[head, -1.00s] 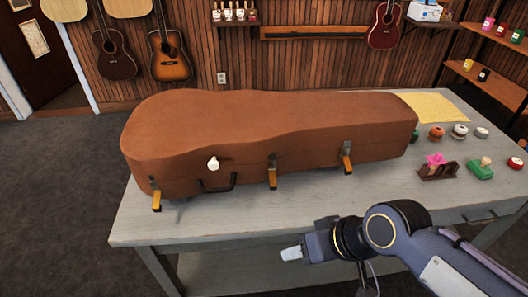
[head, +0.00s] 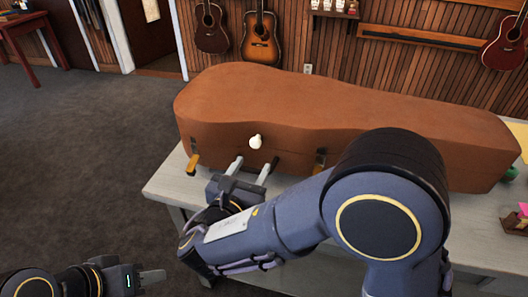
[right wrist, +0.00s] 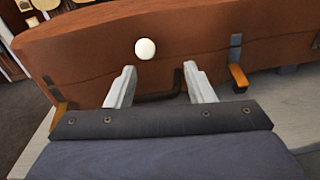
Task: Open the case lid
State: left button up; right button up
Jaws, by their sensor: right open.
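The brown case (head: 330,115) lies on the grey table with its lid down. A round white knob (head: 255,141) sits on its front; it also shows in the right wrist view (right wrist: 145,49). The left latch (head: 193,162) hangs down with its orange tab out. Another latch (right wrist: 238,76) hangs down in the right wrist view. My right gripper (head: 250,169) is open and empty in front of the case, below the knob, with the dark handle (right wrist: 158,97) seen between its fingers. My left gripper (head: 152,277) is at the bottom left, away from the table; its jaw opening is unclear.
The grey table (head: 168,190) has a bare strip at its left front. A dark holder with a pink item (head: 518,218) stands at the right edge. Guitars (head: 260,38) hang on the wall behind. My right arm hides the case's right front.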

aim_at(254, 144)
jog(key=shift+n+t+y, duration=0.3)
jog(key=shift+n+t, duration=0.2)
jog(key=x, duration=0.2)
jog(key=a+x, duration=0.1)
jog(key=x, duration=0.4)
jog(key=shift+w+a+p, duration=0.3)
jog(key=shift+p, duration=0.1)
grip_shut()
